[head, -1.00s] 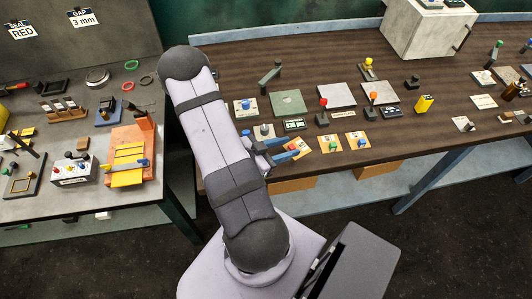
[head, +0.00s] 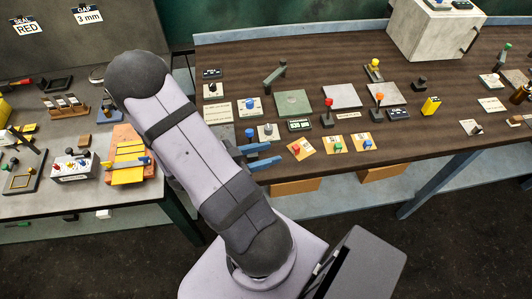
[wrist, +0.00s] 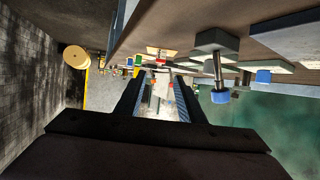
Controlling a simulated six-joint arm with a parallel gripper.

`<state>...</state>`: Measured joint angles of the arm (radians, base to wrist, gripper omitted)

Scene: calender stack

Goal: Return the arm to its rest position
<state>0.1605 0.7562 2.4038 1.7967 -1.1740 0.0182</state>
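My gripper (head: 262,155) is at the front left edge of the brown bench, with its two blue fingers pointing right. The fingers are apart and nothing is between them. The wrist view shows the same open gripper (wrist: 157,82) with dark, blue-lined fingers and a clear gap. My grey arm leans up and left from its base and hides part of the gap between the benches. A blue knob on a metal stem (wrist: 220,96) shows right of the fingers in the wrist view.
The brown bench (head: 330,65) holds several plates, knobs and levers close to my gripper. Three tan cards (head: 335,145) lie just right of the fingers. A grey bench (head: 85,212) with an orange fixture (head: 128,140) stands left. The floor in front is clear.

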